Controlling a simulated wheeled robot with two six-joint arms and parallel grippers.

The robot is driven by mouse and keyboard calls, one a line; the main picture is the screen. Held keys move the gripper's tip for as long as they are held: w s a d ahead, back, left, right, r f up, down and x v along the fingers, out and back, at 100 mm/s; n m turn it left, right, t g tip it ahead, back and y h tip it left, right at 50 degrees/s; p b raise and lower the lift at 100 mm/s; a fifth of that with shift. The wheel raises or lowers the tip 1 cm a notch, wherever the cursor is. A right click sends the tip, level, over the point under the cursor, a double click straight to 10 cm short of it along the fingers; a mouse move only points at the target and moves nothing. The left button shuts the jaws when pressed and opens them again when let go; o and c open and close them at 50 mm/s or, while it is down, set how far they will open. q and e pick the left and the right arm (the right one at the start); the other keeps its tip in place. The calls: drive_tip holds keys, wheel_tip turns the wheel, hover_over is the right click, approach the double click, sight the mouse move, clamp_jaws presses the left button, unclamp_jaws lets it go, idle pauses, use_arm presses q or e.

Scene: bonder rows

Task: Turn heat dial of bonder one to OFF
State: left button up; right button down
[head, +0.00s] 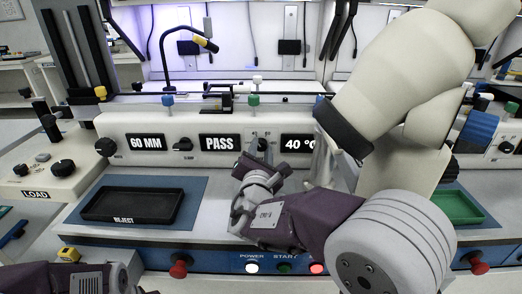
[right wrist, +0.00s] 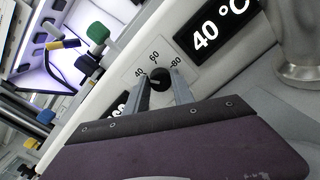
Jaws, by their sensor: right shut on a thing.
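The heat dial (right wrist: 158,84) is a round black knob on the bonder's cream front panel, with 40, 60 and 80 marked around it in the right wrist view. My right gripper (right wrist: 160,88) is shut on it, one grey finger on each side. In the head view my right gripper (head: 262,155) reaches the panel from below and partly covers the dial (head: 262,143). The display (head: 299,143) beside it reads 40 °C. The dial's exact pointing is too small to tell. My left gripper (head: 118,278) shows only in part at the bottom left, its jaws unclear.
The panel also has 60 MM (head: 146,142) and PASS (head: 219,143) displays and other black knobs. A black REJECT tray (head: 133,218) lies at the left. A green tray (head: 458,206) lies at the right. Red knobs and lit buttons line the front edge.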

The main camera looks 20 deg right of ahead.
drive_tip(key=shift+f, duration=0.1)
drive_tip(key=n, duration=0.2)
drive_tip(key=shift+n, duration=0.3)
drive_tip(key=n, duration=0.2)
drive_tip(key=shift+n, duration=0.4)
drive_tip(key=n, duration=0.2)
drive_tip(key=shift+n, duration=0.3)
drive_tip(key=shift+a+n+t+p, duration=0.1)
drive_tip(key=shift+n+t+p, duration=0.25)
drive_tip(key=shift+n, duration=1.55)
drive_tip(key=c, duration=1.1)
unclamp_jaws()
